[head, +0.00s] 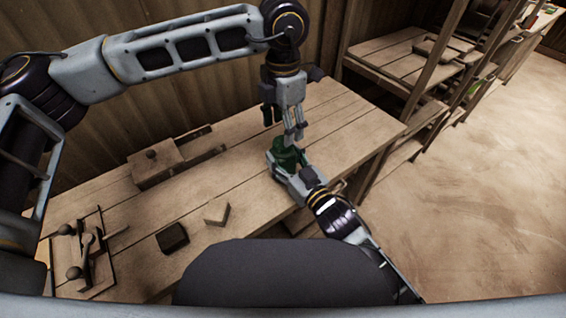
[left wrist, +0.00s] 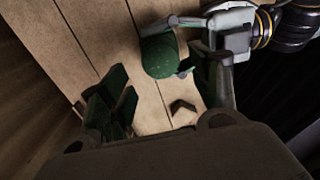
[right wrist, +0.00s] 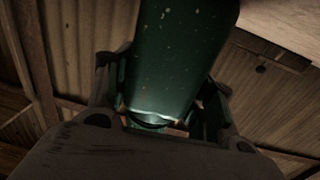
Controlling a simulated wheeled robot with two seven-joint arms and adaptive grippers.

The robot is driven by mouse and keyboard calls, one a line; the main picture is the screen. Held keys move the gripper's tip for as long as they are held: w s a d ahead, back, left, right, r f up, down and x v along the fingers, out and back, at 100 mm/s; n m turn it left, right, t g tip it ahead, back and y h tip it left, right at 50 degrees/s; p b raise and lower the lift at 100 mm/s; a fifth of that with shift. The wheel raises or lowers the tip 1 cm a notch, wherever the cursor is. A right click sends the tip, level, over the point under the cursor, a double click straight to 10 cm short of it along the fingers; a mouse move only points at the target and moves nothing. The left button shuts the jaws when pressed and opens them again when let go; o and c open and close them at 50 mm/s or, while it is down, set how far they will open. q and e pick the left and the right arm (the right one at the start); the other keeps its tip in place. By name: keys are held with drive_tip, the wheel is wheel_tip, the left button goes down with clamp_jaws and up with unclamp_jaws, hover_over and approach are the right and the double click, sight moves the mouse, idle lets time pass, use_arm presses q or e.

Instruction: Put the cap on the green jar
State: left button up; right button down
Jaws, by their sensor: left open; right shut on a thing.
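The green jar (head: 286,158) stands near the right end of the wooden bench in the head view. My right gripper (head: 290,172) is shut around its side. The jar also fills the upper middle of the right wrist view (right wrist: 180,55), between the fingers. In the left wrist view, the rounded green top of the jar (left wrist: 159,56) shows beside my right gripper's fingers. My left gripper (head: 294,134) points down just above the jar, open and with nothing visible between its fingers. I cannot make out a separate cap, and cannot tell whether one sits on the jar.
On the bench (head: 255,200) lie a small angled wooden piece (head: 217,213) and a dark block (head: 172,237). A wooden box-like fixture (head: 158,163) stands at the back, and a lever fixture (head: 85,255) at the left. Shelves (head: 400,60) stand beyond the bench's right end.

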use_arm(q)
drive_tip(key=shift+f, duration=2.3)
drive_tip(key=c, duration=1)
drive_tip(key=o, duration=1.2)
drive_tip(key=shift+c, duration=0.2)
drive_tip(key=shift+r, duration=0.15)
wheel_tip(320, 180, up, 12)
use_arm(e)
drive_tip(key=shift+c, duration=2.4)
unclamp_jaws()
